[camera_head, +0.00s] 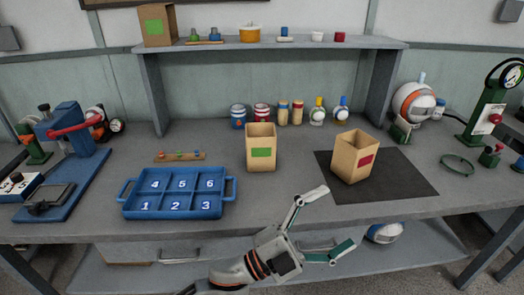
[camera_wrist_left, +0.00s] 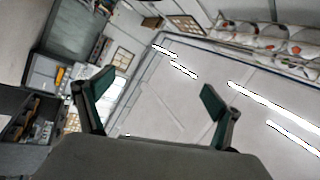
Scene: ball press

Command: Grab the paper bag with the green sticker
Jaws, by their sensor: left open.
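A brown open-topped paper bag with a green sticker (camera_head: 260,162) stands upright on the grey workbench, right of the blue tray. A paper bag with a red sticker (camera_head: 346,157) stands on the dark mat to its right. Another brown bag or box with a green sticker (camera_head: 172,25) stands on the upper shelf at the left. My left gripper (camera_head: 330,221) is open and empty, over the bench's front edge, below and right of the green-sticker bag on the bench and apart from it. The left wrist view shows its spread fingers (camera_wrist_left: 155,97) against the room, with no bag visible. My right gripper is not in view.
The blue numbered tray (camera_head: 130,201) lies left of the bag. Jars and bottles (camera_head: 284,113) stand behind it, under the shelf (camera_head: 270,45). The dark mat (camera_head: 400,183) lies at right. The bench in front of the green-sticker bag looks clear.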

